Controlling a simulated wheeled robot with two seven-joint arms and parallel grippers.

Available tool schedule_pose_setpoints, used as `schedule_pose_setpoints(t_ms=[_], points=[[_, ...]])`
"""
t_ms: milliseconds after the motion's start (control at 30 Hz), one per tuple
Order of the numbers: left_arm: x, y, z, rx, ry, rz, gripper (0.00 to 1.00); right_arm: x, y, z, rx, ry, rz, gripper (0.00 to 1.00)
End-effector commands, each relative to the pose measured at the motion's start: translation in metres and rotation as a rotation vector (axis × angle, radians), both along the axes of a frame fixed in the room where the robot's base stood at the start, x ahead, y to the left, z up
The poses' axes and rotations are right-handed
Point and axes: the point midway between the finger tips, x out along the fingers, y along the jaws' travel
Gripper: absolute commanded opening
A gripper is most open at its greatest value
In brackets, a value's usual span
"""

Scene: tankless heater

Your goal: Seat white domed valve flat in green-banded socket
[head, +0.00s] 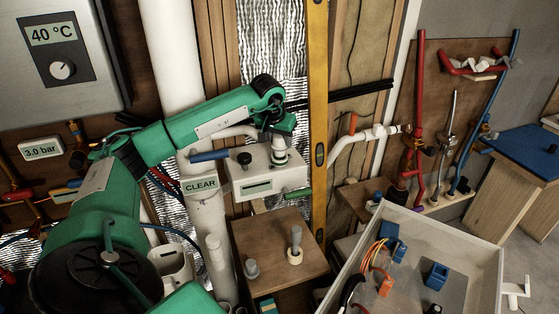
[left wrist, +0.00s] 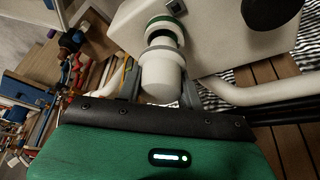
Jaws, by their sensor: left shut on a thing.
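My left gripper (head: 279,129) is above the right end of a white box (head: 262,172). In the left wrist view its two fingers (left wrist: 160,88) are shut on the sides of the white valve (left wrist: 163,76), a smooth pale cylinder. The green-banded socket (left wrist: 165,36) is just beyond the valve's far end, and a dark opening shows within its band. In the head view the valve (head: 279,143) is right over the socket (head: 281,157), nearly in line with it. I cannot tell whether they touch. The gripper partly hides the valve's top. My right gripper is not in view.
The white box has a black knob (head: 244,158) and a blue-handled pipe (head: 209,155) at its left. A yellow level (head: 317,110) stands behind. A wooden stand (head: 275,262) is below, and a grey tray (head: 450,255) with connectors lies at lower right.

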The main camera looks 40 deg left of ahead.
Motion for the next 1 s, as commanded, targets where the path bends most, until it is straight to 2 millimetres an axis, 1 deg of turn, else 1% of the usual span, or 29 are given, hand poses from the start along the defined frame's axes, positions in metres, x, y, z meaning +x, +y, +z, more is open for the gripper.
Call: schedule_pose_setpoints(t_ms=[1000], points=[[0.0,0.0,-0.013,0.0,0.0,0.0,0.05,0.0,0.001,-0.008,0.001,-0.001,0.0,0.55]])
